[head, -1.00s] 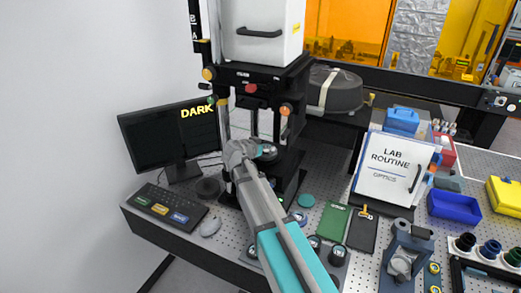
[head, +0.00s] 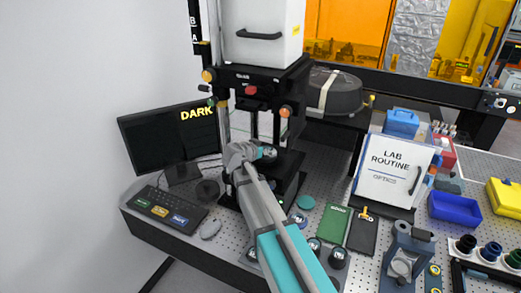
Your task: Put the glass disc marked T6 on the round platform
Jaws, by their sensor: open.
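My arm reaches into the black interferometer stand (head: 255,77), and my gripper (head: 268,153) is at its lower opening, above the dark base. The gripper is small here and partly hidden by my wrist; it is open. A small dark round shape with a pale top shows at its tip; I cannot tell whether it is part of the gripper, a disc or the round platform. Several round pieces lie in front of the stand, among them one with a blue rim (head: 299,217) and a dark one (head: 338,257). No T6 mark is readable.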

